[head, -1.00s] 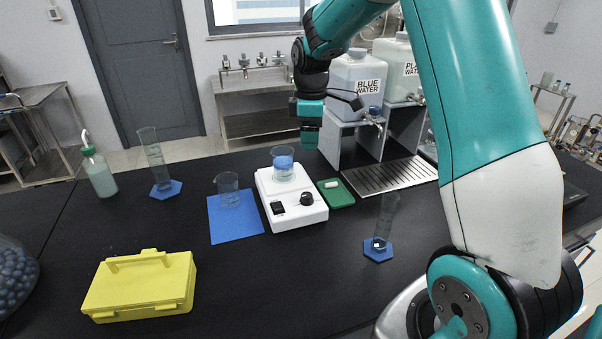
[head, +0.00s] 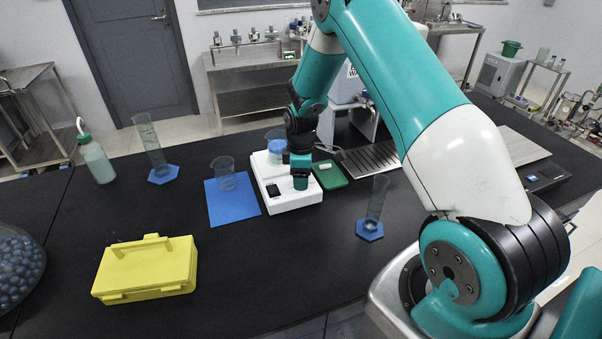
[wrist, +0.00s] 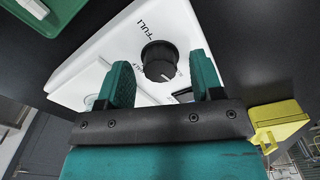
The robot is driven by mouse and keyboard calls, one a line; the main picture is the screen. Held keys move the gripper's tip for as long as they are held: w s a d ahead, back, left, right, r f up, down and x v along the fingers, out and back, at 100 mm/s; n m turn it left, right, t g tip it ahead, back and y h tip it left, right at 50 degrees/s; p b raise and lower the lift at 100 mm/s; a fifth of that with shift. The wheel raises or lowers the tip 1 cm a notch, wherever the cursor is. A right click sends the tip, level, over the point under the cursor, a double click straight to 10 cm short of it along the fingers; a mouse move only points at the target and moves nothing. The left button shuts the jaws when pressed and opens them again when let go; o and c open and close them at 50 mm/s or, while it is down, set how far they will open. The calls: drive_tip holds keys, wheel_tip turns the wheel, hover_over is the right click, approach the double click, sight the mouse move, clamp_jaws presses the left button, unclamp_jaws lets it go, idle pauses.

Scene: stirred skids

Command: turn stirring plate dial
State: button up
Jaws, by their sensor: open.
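The white stirring plate (head: 294,203) sits on the black bench in the head view. Its round black dial (wrist: 160,60) shows in the wrist view, beside printed lettering that includes "FULL". A beaker with blue liquid (head: 275,144) stands on the plate. My gripper (head: 300,182) is over the front right of the plate, hiding the dial in the head view. In the wrist view my gripper (wrist: 163,80) is open, its two teal fingers apart. The dial appears between and slightly beyond the fingertips; I cannot tell whether they touch it.
A green tray (head: 330,175) lies right of the plate. A blue mat (head: 232,208) with an empty beaker (head: 224,173) lies left. A graduated cylinder (head: 377,199) stands at the right front. A yellow box (head: 146,270) is at the front left. The front middle bench is clear.

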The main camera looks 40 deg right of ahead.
drive_tip(key=shift+f, duration=0.15)
drive_tip(key=c, duration=0.9)
